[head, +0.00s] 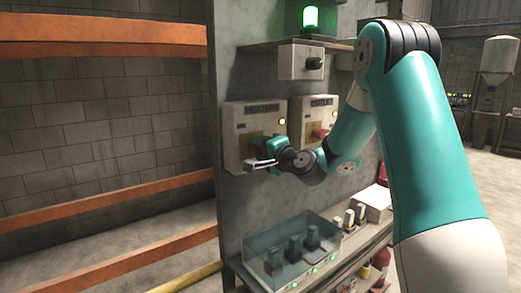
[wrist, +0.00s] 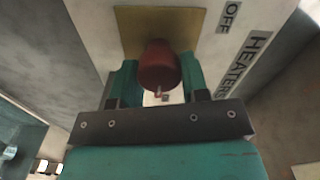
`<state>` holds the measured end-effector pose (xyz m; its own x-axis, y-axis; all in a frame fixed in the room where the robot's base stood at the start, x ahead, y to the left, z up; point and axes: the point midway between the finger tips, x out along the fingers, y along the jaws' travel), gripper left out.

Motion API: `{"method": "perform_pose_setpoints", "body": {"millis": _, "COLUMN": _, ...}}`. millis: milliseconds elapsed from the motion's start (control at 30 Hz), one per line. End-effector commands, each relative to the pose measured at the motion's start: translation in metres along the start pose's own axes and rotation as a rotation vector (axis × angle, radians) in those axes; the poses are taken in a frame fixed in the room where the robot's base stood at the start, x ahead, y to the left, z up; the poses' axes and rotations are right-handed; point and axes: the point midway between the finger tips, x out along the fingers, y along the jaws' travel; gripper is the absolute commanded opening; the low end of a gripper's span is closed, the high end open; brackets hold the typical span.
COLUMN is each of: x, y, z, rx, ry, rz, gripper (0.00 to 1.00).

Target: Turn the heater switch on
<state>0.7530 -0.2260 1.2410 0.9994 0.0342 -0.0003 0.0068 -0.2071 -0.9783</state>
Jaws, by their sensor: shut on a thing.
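The pale box face (wrist: 218,50) carries the labels "HEATERS" and "OFF". My gripper (wrist: 158,82) has one teal finger on each side of the knob and is shut on it. In the head view my gripper (head: 264,158) is at the front of the left pale box (head: 238,114), which has a small lit lamp near its right side. The knob is hidden there behind the gripper. The knob's turned position is not clear.
A similar box (head: 304,108) with a red knob stands close on the right. Above are a grey switch box (head: 293,66) and a green lamp (head: 311,18). Below is a clear-walled case (head: 282,240) with dark switches. Orange rails (head: 110,197) run along the left.

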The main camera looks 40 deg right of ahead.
Motion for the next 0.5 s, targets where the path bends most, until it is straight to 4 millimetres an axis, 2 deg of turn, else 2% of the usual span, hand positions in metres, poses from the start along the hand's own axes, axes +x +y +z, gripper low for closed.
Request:
{"method": "perform_pose_setpoints", "body": {"millis": 200, "x": -0.0001, "y": 0.0001, "z": -0.0007, "rx": 0.001, "ry": 0.002, "rz": 0.000, "gripper": 0.18}}
{"method": "perform_pose_setpoints", "body": {"millis": 233, "x": -0.0002, "y": 0.0002, "z": -0.0007, "rx": 0.001, "ry": 0.002, "rz": 0.000, "gripper": 0.48}}
{"method": "perform_pose_setpoints", "body": {"millis": 300, "x": -0.0001, "y": 0.0002, "z": -0.0006, "rx": 0.001, "ry": 0.002, "rz": 0.000, "gripper": 0.64}}
{"method": "perform_pose_setpoints", "body": {"millis": 333, "x": -0.0001, "y": 0.0002, "z": -0.0005, "rx": 0.001, "ry": 0.002, "rz": 0.000, "gripper": 0.67}}
{"method": "perform_pose_setpoints", "body": {"millis": 500, "x": 0.0001, "y": 0.0001, "z": 0.0001, "rx": 0.000, "ry": 0.000, "rz": 0.000, "gripper": 0.67}}
